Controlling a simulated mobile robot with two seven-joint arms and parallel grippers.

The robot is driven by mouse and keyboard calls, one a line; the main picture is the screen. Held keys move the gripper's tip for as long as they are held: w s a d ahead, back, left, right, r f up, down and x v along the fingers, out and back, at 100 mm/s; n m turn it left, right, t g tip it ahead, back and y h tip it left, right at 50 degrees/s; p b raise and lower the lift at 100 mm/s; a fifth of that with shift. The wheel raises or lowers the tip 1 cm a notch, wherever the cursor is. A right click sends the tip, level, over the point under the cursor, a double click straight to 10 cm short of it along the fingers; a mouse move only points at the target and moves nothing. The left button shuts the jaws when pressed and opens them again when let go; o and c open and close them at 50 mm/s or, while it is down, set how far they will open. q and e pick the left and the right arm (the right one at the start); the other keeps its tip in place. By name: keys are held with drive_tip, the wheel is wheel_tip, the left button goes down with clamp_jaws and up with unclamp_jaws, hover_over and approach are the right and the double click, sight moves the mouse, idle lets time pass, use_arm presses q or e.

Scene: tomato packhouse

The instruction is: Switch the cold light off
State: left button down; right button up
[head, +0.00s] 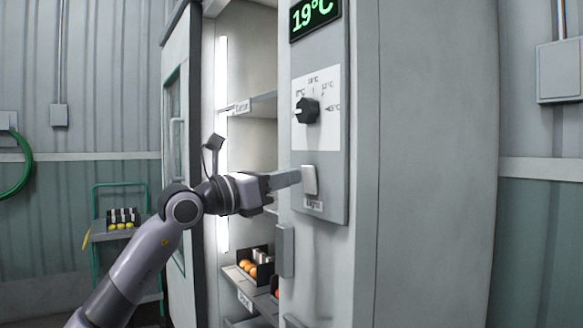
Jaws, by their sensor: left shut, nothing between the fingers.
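The cold store cabinet has a grey control panel (336,160) on its front. A white rocker switch (310,180) sits low on the panel, above a label reading "Light". My left gripper (297,177) is shut and empty, with its fingertips at the left edge of the switch. I cannot tell whether they touch it. A bright vertical light strip (222,90) glows inside the cabinet's left edge; my left arm hides part of it. My right gripper is not in view.
Above the switch are a dial (306,110) and a green display (314,14) reading 19°C. The cabinet door (177,130) stands open at left. Shelves inside hold a dark crate of orange tomatoes (249,267). A green trolley (97,232) stands at the back left.

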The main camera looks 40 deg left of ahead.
use_arm(q)
drive_tip(key=shift+w+d+r, duration=0.15)
drive_tip(key=shift+w+d, duration=0.05)
drive_tip(key=shift+w, duration=0.4)
